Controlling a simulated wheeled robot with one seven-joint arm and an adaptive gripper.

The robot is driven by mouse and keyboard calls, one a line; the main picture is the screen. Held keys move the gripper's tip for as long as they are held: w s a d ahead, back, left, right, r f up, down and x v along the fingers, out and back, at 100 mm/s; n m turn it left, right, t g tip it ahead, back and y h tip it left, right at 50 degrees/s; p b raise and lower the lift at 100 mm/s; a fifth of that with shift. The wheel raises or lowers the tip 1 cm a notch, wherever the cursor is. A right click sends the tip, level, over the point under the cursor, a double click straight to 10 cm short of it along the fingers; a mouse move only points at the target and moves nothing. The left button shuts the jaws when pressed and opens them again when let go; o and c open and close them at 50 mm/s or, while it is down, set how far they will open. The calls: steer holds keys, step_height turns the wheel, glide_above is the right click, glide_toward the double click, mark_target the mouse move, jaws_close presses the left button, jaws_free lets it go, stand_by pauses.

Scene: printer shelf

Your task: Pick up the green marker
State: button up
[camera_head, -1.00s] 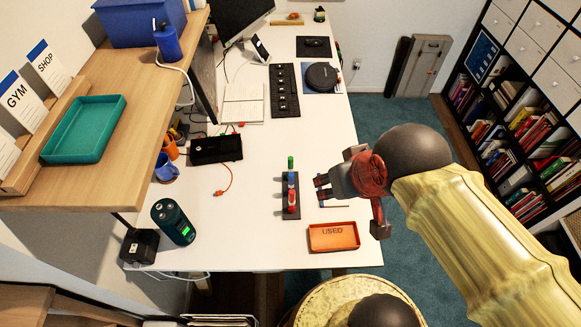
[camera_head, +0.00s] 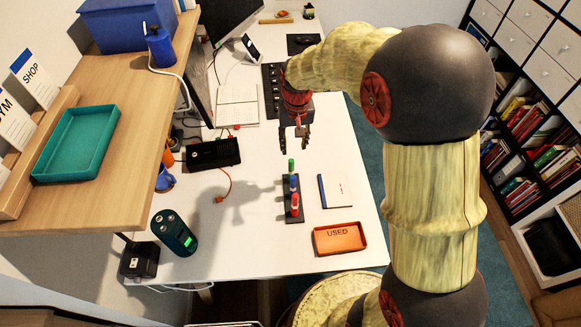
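The green marker (camera_head: 291,167) stands upright at the far end of a dark marker rack (camera_head: 297,216) on the white desk. Blue and red markers (camera_head: 295,203) stand in the same rack, nearer to the camera. My gripper (camera_head: 294,147) points down with its fingers spread, just beyond and above the green marker in the picture. Nothing shows between the fingers. The exact height gap between fingertips and marker cannot be told from this view.
An orange tray labelled USED (camera_head: 340,238) and a notebook (camera_head: 336,190) lie right of the rack. A black box (camera_head: 212,153) with an orange cable lies to the left. A dark cylinder with a green display (camera_head: 174,232) stands at the front left. Desk between is clear.

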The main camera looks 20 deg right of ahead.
steer(key=g, duration=0.1)
glide_above(291, 168)
steer(key=w, duration=0.2)
steer(key=shift+m, duration=0.3)
step_height(291, 168, down, 10)
steer(key=shift+d+f, duration=0.1)
steer(key=shift+d, duration=0.05)
steer(key=f, duration=0.2)
steer(key=f+b, duration=0.1)
steer(key=f, duration=0.2)
steer(key=s+f+b, duration=0.1)
steer(key=f, duration=0.1)
steer(key=shift+f, duration=0.35)
steer(key=shift+r, duration=0.1)
steer(key=shift+c, duration=0.4)
steer(key=c, duration=0.9)
